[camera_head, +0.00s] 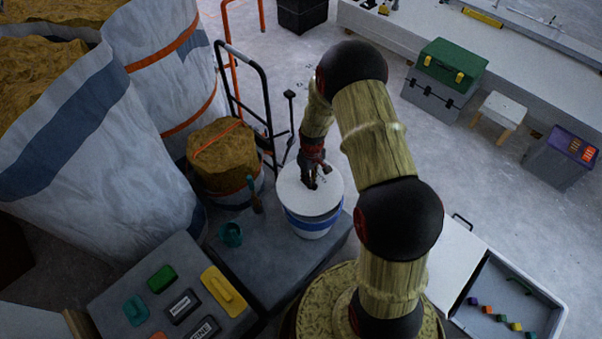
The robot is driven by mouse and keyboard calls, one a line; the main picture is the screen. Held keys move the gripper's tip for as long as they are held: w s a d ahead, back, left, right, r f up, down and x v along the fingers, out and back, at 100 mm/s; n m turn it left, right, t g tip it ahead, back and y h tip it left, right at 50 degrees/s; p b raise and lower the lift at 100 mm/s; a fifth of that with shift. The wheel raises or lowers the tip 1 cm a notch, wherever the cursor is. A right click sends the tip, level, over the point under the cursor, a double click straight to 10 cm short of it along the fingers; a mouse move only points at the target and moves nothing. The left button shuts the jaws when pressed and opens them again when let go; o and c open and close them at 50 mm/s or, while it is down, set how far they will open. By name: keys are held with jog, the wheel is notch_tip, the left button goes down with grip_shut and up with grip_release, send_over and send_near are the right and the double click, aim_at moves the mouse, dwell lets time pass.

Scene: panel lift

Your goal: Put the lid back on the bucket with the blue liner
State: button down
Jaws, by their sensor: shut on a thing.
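A white bucket (314,233) with a blue band, seemingly its liner, around its upper part stands upright on a dark grey block. The round white lid (291,190) lies over the bucket's mouth in this view and hides the opening. I cannot tell whether it rests on the rim or hangs slightly above it. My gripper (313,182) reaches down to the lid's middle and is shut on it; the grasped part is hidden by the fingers.
The grey block (265,265) also bears a teal cup (231,234) and a brush-like tool (254,194). A filled tub (222,160), large sacks (95,150) and a black hand truck (268,105) crowd the left. An open case (545,325) lies at lower right.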

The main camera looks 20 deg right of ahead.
jog(key=shift+d+f+n, duration=0.4)
jog(key=shift+d+f, duration=0.45)
jog(key=shift+f, duration=0.3)
notch_tip(320, 180, down, 6)
jog(key=b, duration=0.4)
jog(key=shift+f, duration=0.15)
jog(key=shift+f, duration=0.1)
dwell(1.5)
jog(key=c, duration=1.7)
grip_release()
jog(key=shift+o, duration=1.1)
jog(key=o, duration=0.3)
